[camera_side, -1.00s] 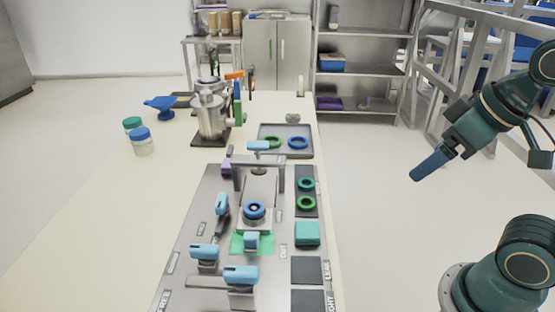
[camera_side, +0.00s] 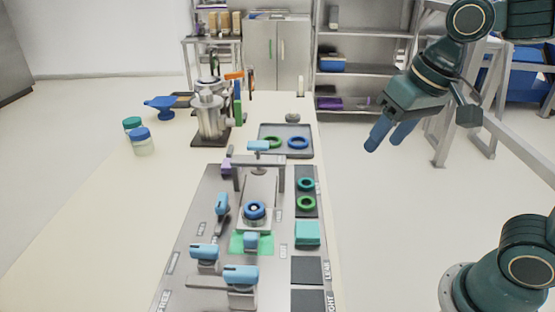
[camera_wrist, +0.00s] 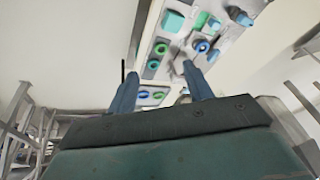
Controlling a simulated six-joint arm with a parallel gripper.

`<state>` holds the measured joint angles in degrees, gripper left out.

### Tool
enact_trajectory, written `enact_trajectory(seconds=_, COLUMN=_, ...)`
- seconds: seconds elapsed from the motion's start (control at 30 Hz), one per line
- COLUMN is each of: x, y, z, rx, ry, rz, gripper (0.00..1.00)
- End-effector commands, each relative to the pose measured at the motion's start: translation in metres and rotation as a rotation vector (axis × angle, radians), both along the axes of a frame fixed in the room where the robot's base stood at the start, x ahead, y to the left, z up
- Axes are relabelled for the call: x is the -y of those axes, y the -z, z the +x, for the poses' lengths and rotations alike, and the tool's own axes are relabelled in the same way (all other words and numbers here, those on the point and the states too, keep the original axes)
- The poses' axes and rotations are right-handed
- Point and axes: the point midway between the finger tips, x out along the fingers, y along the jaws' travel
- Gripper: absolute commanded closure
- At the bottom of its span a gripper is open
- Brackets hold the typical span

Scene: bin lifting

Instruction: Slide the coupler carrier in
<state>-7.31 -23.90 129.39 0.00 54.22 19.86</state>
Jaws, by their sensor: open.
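The likely coupler carrier (camera_side: 243,224) is a pale block with a blue ring (camera_side: 254,210) on top. It sits on the metal plate (camera_side: 190,235), in front of a grey bridge (camera_side: 236,176). A light-blue knob (camera_side: 251,240) stands at its near side, over a green patch (camera_side: 266,245). The blue ring also shows in the wrist view (camera_wrist: 201,46). My gripper (camera_side: 385,144) is open and empty, high to the right of the table and well apart from the carrier. Its two blue fingers frame the wrist view (camera_wrist: 160,88).
Light-blue handles (camera_side: 221,204) (camera_side: 204,251) (camera_side: 241,274) stand on the plate. Green rings (camera_side: 306,203) and a teal block (camera_side: 307,233) line its right side. A grey tray (camera_side: 265,150) with rings and a metal pot (camera_side: 209,115) lie behind. The table's left is largely clear.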

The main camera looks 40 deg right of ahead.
Motion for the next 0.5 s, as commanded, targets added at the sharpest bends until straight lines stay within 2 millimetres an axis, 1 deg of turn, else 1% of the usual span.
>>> enact_trajectory(seconds=0.03, x=-0.006, y=0.001, z=0.010, rx=-0.022, ry=0.017, rz=0.010, gripper=0.49)
enact_trajectory(seconds=0.27, x=-0.033, y=0.006, z=0.052, rx=-0.100, ry=0.124, rz=0.050, gripper=0.49)
enact_trajectory(seconds=0.5, x=-0.067, y=0.023, z=0.092, rx=-0.181, ry=0.240, rz=0.074, gripper=0.49)
